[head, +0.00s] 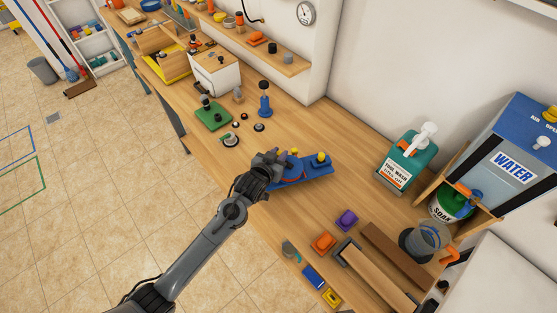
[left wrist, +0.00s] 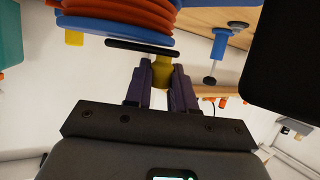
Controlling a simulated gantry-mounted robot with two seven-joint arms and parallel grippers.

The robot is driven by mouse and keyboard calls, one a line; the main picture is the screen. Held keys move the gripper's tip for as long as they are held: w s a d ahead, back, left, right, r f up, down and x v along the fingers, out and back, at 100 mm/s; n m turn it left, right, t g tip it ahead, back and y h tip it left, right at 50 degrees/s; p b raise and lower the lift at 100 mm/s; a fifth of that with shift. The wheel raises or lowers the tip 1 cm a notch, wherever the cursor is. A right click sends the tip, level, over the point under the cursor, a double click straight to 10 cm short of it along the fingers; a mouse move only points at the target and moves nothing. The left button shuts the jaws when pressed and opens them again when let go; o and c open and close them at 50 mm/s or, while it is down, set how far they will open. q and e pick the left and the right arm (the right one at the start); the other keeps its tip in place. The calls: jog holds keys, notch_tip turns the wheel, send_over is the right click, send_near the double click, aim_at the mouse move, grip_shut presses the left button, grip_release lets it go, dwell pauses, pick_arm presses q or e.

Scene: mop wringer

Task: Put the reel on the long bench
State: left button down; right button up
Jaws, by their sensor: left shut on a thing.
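The reel (left wrist: 120,18) fills the upper left of the left wrist view: a thick orange coil between blue flanges, with yellow parts. My left gripper (left wrist: 160,85) is shut on a short yellow part of it, and a dark bar crosses just beyond the fingertips. In the head view my left gripper (head: 268,168) is over the long bench (head: 335,128) beside a blue, yellow-knobbed piece (head: 312,170) that appears to be the reel, partly hidden by the gripper. I cannot tell whether the reel touches the bench top. My right gripper is not in view.
Orange (head: 323,242) and purple (head: 346,219) pieces lie toward the front. Bench between gripper and wall is mostly clear.

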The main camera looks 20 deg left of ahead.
pick_arm(q)
jog(key=shift+f, duration=1.6)
jog(key=shift+f, duration=0.1)
jog(key=c, duration=0.9)
grip_release()
jog(key=shift+f, duration=0.1)
jog(key=shift+c, duration=0.2)
